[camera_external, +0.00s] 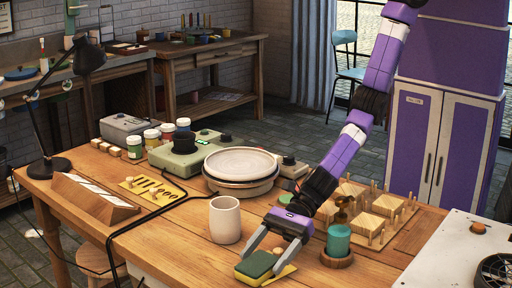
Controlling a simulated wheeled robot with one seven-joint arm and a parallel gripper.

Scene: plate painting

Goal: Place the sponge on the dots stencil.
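A sponge (257,264) with a green top and yellow lower part lies flat at the front edge area of the wooden table. My gripper (262,262) points down at it, with its two grey fingers apart, one at each side of the sponge. I cannot tell whether the fingers press on it. A thin yellow piece (286,272) shows past the right finger, partly hidden by finger and sponge; I cannot tell what it is. A yellow plate with dark cut-out shapes (152,190) lies at the left of the table; its marks are too small to identify as dots.
A cream cup (225,220) stands just left of my gripper, and a teal jar (338,241) on a wooden base stands right. A plate on a turntable (241,166) is behind. Wooden racks (385,207) stand right. A black cable (160,211) crosses the table.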

